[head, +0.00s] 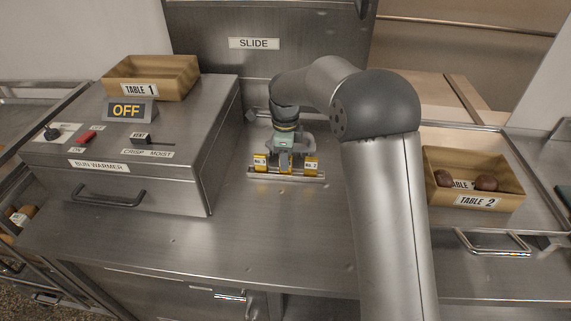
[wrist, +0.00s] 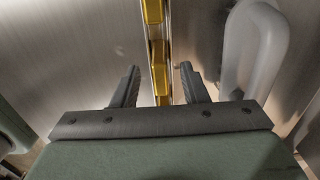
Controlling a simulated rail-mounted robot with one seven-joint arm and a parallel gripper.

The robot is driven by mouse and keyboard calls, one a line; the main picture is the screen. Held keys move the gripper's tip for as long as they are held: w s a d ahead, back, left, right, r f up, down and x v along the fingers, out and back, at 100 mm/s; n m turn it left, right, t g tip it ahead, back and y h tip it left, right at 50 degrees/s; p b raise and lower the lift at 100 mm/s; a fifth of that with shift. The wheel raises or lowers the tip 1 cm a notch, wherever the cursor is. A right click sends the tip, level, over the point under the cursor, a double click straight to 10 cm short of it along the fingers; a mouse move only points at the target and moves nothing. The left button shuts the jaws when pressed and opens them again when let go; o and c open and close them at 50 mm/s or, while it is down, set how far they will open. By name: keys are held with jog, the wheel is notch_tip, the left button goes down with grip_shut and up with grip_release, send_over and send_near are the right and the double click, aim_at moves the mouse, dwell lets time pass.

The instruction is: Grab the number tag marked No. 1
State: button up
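Yellow number tags stand in a metal rack (head: 286,175) on the steel counter. The left tag reads No. 3 (head: 260,162) and the right one reads No. 2 (head: 311,164). My gripper (head: 285,167) is over the middle of the rack, between these two, and hides what stands there; I cannot read a No. 1 tag. In the wrist view my gripper (wrist: 160,85) has its fingers apart, one on each side of the rack line. Yellow tag edges (wrist: 160,54) run up the picture, one of them low between the fingers. Contact with the fingers is not visible.
A bun warmer (head: 130,150) with an OFF sign (head: 130,111) and a TABLE 1 box (head: 150,82) stands left of the rack. A TABLE 2 box (head: 500,195) holding brown buns is at right. A SLIDE panel (head: 225,75) rises behind. The counter front is clear.

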jog(key=shift+f, duration=1.3)
grip_shut()
